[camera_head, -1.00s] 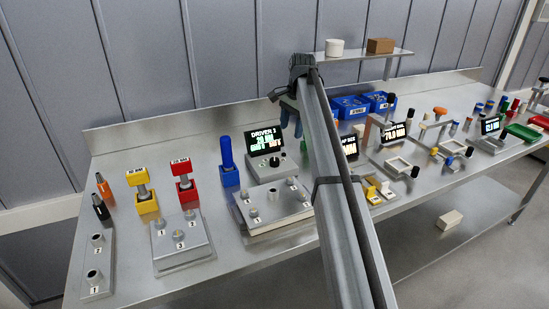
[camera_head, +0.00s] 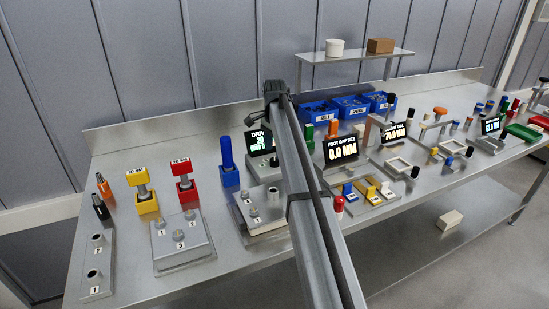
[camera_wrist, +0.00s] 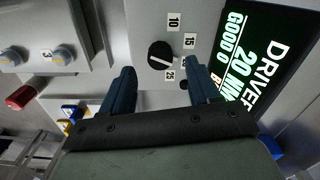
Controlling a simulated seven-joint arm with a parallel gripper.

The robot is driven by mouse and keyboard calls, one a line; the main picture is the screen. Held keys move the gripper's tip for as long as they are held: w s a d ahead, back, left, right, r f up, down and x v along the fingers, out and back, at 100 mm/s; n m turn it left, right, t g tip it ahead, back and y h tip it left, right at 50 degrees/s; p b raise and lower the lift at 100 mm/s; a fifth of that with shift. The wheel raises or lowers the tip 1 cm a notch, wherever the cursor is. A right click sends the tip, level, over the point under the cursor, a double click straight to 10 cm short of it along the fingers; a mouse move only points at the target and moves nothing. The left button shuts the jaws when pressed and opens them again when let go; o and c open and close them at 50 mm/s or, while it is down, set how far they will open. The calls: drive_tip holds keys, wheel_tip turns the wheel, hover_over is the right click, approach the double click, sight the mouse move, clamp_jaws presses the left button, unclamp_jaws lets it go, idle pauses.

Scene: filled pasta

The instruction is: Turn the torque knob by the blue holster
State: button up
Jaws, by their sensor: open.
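The torque knob (camera_wrist: 160,55) is round and black with a pale pointer line, on a grey box with number labels around it. It also shows small in the head view (camera_head: 274,161), close beside my arm. The blue holster (camera_head: 229,177) stands left of that box with a blue tool upright in it. The box's display (camera_wrist: 255,60) reads DRIVER and 20 NM, partly cut off. My gripper (camera_wrist: 160,84) is open and empty. In the wrist view its dark blue fingers appear on either side of the knob; contact is not visible. In the head view my arm hides the fingers.
A plate with numbered posts (camera_head: 262,212) stands in front of the knob box, partly behind my arm. Yellow (camera_head: 148,203) and red (camera_head: 188,190) holsters stand to the left. Blue bins (camera_head: 352,107) and a foot gap display (camera_head: 341,150) are to the right.

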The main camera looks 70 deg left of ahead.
sight(275, 159)
drive_tip(key=shift+f, duration=2.1)
drive_tip(key=shift+c, duration=0.2)
drive_tip(key=c, duration=1)
